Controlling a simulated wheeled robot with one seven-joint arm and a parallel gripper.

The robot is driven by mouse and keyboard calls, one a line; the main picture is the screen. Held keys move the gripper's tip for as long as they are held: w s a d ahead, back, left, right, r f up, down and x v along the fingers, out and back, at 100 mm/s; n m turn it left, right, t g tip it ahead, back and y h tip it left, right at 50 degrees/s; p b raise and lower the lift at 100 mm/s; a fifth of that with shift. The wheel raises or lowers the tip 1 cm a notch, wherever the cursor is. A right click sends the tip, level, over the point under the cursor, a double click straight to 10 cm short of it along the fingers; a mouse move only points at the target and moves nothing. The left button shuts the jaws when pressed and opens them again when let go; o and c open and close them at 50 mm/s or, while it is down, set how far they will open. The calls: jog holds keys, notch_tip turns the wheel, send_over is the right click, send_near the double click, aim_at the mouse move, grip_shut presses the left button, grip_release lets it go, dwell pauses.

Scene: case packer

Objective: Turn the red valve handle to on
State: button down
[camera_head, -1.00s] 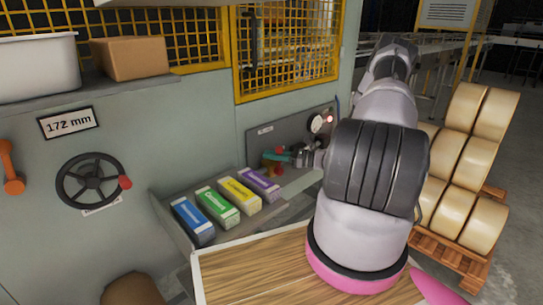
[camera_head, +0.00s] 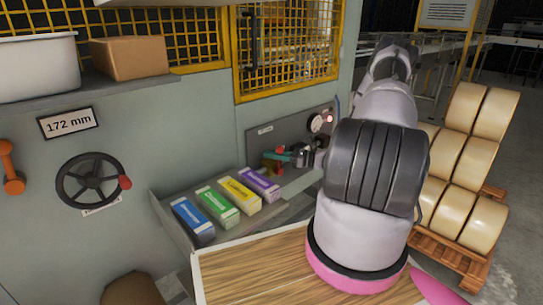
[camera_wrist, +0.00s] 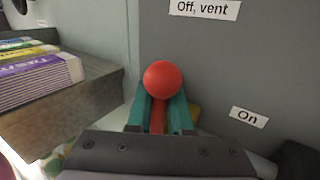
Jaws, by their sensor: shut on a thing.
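The red valve handle shows in the wrist view as a round red knob (camera_wrist: 163,78) on a red stem. My gripper (camera_wrist: 160,108), with teal fingers, is shut on the stem just below the knob, one finger on each side. A label reading "Off, vent" (camera_wrist: 204,9) is above the knob on the grey panel, and an "On" label (camera_wrist: 248,117) is to its lower right. In the head view my gripper (camera_head: 279,156) is small at the grey panel (camera_head: 262,142). The valve body is mostly hidden behind the fingers and wrist.
Blue, green, yellow and purple boxes (camera_head: 238,195) lie on a sloped shelf left of the gripper. A black handwheel (camera_head: 91,181) and an orange lever (camera_head: 12,168) are on the wall at left. A round gauge (camera_head: 316,123) is on the panel. Large rolls (camera_head: 455,160) stand on a pallet at right.

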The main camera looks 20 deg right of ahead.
jog(key=d+m, duration=0.1)
jog(key=w+d+m+t+y, duration=0.1)
jog(key=m, duration=0.1)
jog(key=shift+r+t, duration=0.15)
jog(key=shift+t, duration=0.15)
jog(key=m, duration=0.1)
jog(key=d+m+t, duration=0.1)
jog(key=m, duration=0.1)
jog(key=w+d+m+t, duration=0.1)
jog(key=shift+d+f+y, duration=0.1)
jog(key=shift+f+y, duration=0.2)
jog(key=shift+y, duration=0.1)
jog(key=m+t, duration=0.1)
jog(key=d+m+t, duration=0.1)
jog(key=m, duration=0.1)
jog(key=f+m+t, duration=0.1)
jog(key=m, duration=0.1)
jog(key=shift+w+d+h, duration=0.25)
jog(key=shift+d+h, duration=0.1)
jog(key=shift+h, duration=0.05)
jog(key=shift+w+d+f+m+t+h, duration=0.1)
jog(key=shift+d+f+m+t+h, duration=0.15)
jog(key=shift+m+t, duration=0.35)
jog(key=shift+w+d+f+m+t+h, duration=0.1)
jog(key=shift+f+m+t+h, duration=0.2)
jog(key=shift+m, duration=0.55)
jog(key=shift+w+d+f+m+t+h, duration=0.1)
jog(key=shift+d+m+t+h, duration=0.1)
jog(key=shift+m+t+h, duration=0.4)
jog(key=shift+y, duration=0.25)
